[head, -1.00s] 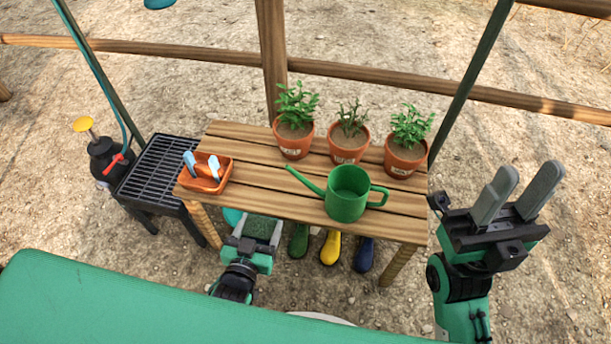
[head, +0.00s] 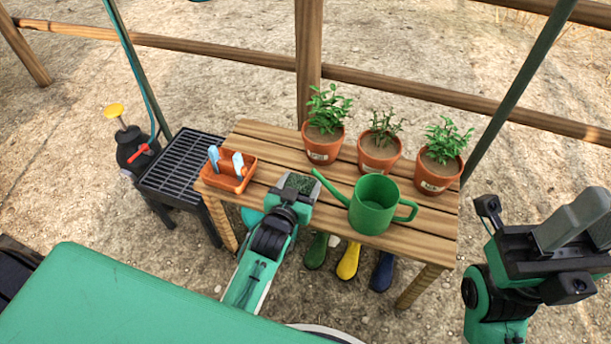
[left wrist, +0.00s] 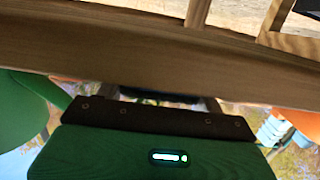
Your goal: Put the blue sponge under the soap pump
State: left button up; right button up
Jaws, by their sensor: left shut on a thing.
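I see no blue sponge and no soap pump in these views. My left gripper (head: 299,183) is above the front edge of the wooden table, between the orange tray and the green watering can. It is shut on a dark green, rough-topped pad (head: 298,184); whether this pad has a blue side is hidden. In the left wrist view, the green gripper body fills the bottom and hides the jaws. My right gripper (head: 585,222) is open and empty, off the table's right side.
The wooden table (head: 425,213) bears the orange tray (head: 230,183) with blue-handled tools, the watering can (head: 373,205) and three potted plants (head: 378,156). A black slatted stand (head: 181,168) and a yellow-handled sprayer (head: 135,150) are at left. Boots (head: 348,260) stand below.

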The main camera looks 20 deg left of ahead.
aim_at(304, 177)
pick_arm(q)
jog(key=w+b, duration=0.1)
jog(key=w, duration=0.3)
jog(key=shift+f, duration=0.1)
jog(key=shift+s+f+b, duration=0.15)
jog(key=shift+f+b, duration=0.05)
jog(key=shift+b, duration=0.3)
jog(key=shift+f, duration=0.2)
jog(key=o, duration=1)
jog(key=shift+r, duration=0.1)
